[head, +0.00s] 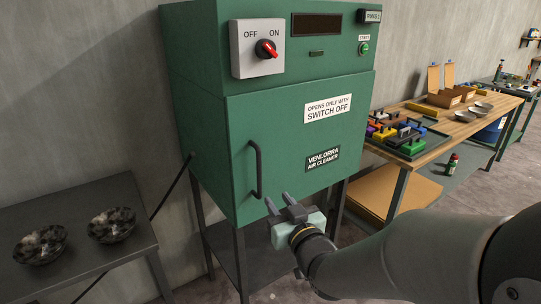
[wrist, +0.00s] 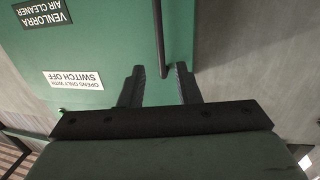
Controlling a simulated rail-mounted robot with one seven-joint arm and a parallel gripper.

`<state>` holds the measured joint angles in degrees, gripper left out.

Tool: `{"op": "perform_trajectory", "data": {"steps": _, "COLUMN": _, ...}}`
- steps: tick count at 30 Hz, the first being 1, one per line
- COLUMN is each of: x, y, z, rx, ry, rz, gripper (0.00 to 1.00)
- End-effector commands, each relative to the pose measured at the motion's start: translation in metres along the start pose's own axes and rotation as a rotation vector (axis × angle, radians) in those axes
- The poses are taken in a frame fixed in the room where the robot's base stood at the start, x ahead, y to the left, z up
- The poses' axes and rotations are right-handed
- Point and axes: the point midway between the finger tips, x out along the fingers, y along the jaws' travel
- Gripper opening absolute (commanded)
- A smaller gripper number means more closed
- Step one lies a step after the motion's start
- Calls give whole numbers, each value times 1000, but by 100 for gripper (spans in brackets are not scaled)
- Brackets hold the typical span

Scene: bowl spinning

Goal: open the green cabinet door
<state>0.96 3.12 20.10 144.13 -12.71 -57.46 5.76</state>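The green cabinet (head: 210,90) stands against the wall, and its door (head: 215,150) is shut. A dark vertical bar handle (head: 258,170) is on the door's left side. My gripper (head: 279,201) is just right of the handle's lower end, open and empty. In the wrist view, which shows the labels upside down, the handle (wrist: 158,35) lines up between the spread fingers (wrist: 160,70), ahead of their tips. I see no contact. A door label reads "opens only with switch off". Above it is a red knob (head: 267,49) marked OFF and ON; I cannot tell its setting surely.
A dark table (head: 75,225) with two speckled bowls (head: 40,245) is at left. A wooden workbench (head: 460,127) with colourful blocks, boxes and bowls is at right. A small green START button (head: 364,47) is at the cabinet's upper right.

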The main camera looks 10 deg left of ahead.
Motion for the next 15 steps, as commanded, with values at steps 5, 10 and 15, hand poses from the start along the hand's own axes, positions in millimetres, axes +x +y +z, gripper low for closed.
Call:
{"op": "perform_trajectory", "data": {"steps": 5, "x": 42, "y": 0, "z": 2, "rx": 2, "ry": 1, "rz": -2, "gripper": 30}}
{"op": "perform_trajectory", "data": {"steps": 10, "x": 79, "y": 0, "z": 2, "rx": 3, "ry": -1, "rz": -1, "gripper": 30}}
{"op": "perform_trajectory", "data": {"steps": 15, "x": 109, "y": 0, "z": 2, "rx": 2, "ry": 0, "rz": 0, "gripper": 30}}
